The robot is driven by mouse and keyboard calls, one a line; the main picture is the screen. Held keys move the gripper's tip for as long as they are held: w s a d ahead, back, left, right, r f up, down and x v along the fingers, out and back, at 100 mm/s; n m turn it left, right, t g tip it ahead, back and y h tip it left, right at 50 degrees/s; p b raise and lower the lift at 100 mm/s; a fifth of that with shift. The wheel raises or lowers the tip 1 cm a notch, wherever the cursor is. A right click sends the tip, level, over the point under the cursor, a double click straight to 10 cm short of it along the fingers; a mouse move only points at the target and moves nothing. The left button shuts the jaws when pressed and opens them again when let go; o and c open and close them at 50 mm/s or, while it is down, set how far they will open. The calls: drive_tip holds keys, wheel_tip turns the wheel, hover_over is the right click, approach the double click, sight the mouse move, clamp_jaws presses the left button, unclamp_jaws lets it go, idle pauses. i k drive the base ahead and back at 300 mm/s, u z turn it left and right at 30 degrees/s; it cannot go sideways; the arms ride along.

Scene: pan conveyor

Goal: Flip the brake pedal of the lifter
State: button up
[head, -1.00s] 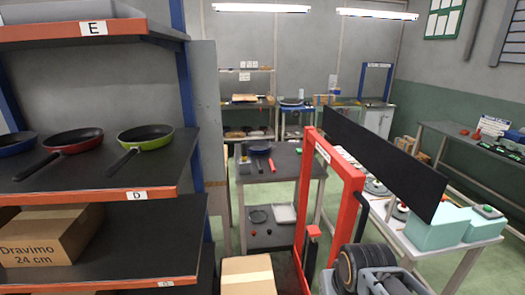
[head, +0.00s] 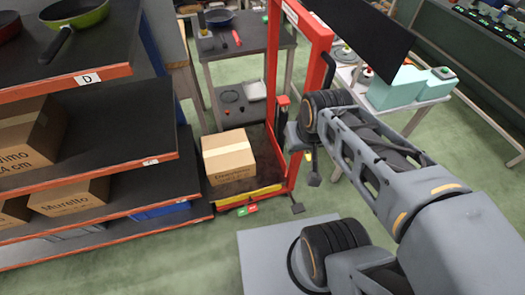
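The red lifter (head: 271,85) stands beside the shelf, its upright frame rising from a low base. At the front of the base, near the floor, is a small red and green pedal pair (head: 247,210); a dark pedal (head: 297,208) sticks out to its right. I cannot tell for sure which is the brake pedal or how it is set. My gripper (head: 312,178) hangs at the end of my arm, in front of the lifter's right post and above the pedals, apart from them. Its fingers are small and partly hidden, so its opening is unclear.
A cardboard box (head: 228,157) sits on the lifter's platform. The shelf (head: 100,130) with pans and boxes stands close on the left. A dark table (head: 245,50) is behind, and a white table (head: 400,115) with teal boxes is at right. Green floor is free at right.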

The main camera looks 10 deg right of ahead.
sight(247, 210)
drive_tip(key=z, duration=1.15)
drive_tip(key=k, duration=0.55)
drive_tip(key=u, duration=1.85)
drive_tip(key=k, duration=0.65)
drive_tip(key=u, duration=0.6)
drive_tip(key=i, duration=0.65)
drive_tip(key=z, duration=0.75)
drive_tip(key=i, duration=0.45)
drive_tip(key=z, duration=0.55)
